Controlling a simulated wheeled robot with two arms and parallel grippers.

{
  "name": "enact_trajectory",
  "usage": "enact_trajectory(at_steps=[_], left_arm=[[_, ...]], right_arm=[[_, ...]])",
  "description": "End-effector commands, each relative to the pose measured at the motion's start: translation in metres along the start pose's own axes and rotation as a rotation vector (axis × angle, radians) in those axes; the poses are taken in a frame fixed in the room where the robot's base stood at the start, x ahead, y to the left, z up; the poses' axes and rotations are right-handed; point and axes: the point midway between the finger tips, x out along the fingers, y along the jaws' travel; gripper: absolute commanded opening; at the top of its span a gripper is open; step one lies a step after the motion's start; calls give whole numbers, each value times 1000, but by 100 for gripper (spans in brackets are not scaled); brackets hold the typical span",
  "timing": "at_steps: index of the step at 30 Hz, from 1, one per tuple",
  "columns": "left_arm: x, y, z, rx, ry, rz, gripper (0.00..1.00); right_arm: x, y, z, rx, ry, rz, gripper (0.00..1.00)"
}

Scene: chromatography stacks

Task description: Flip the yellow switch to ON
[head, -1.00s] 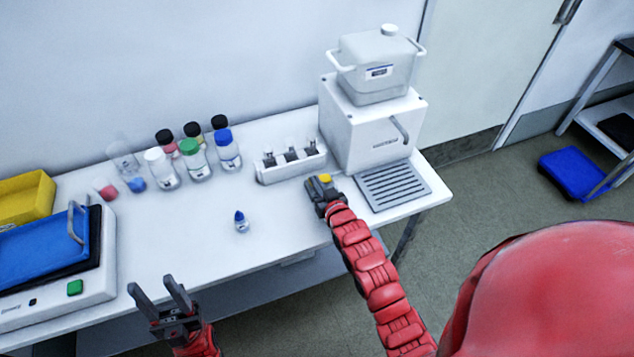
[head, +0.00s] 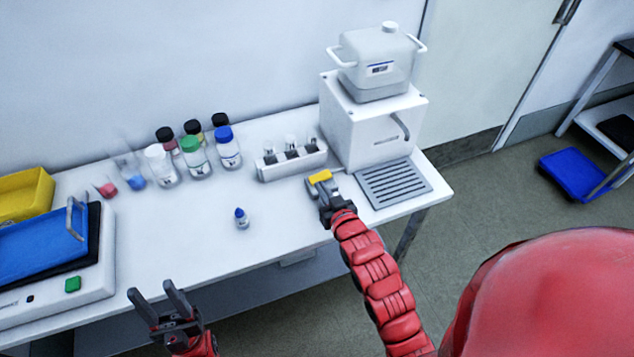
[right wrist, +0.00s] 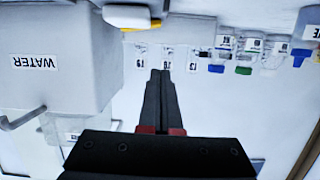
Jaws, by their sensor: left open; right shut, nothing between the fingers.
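The yellow switch (head: 320,177) sits on a small grey base at the front of the table, left of the drip grille. In the right wrist view, a yellow part (right wrist: 155,25) on a pale block shows at the top, above the fingertips. My right gripper (head: 326,194) is at the near side of the switch. Its fingers (right wrist: 160,75) are together and empty. I cannot tell whether they touch the switch, or which way it is tipped. My left gripper (head: 157,292) is open and empty at the table's front edge.
A white dispenser box (head: 365,135) with a lidded tank (head: 380,62) stands behind the grey grille (head: 393,184). A vial rack (head: 291,162) is behind the switch. A small blue-capped bottle (head: 241,220) stands left, with several bottles further back.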

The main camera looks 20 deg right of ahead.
Motion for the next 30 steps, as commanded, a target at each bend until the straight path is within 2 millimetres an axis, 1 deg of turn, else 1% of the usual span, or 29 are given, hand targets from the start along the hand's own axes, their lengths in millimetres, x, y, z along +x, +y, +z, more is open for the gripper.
enact_trajectory(at_steps=[1,3,9,26,29,30], left_arm=[[-3,0,0,0,0,0,50],[-4,0,1,0,0,0,50],[-6,0,1,0,0,0,50],[-6,0,1,0,0,0,50],[-6,0,1,0,0,0,50],[-6,0,1,0,0,0,50]], right_arm=[[-8,0,3,0,-1,1,0],[-16,0,0,0,3,1,0],[-26,-1,0,1,1,0,0],[-27,-1,-1,1,5,0,0],[-25,0,-8,3,50,2,0],[-25,1,-16,4,93,3,0]])
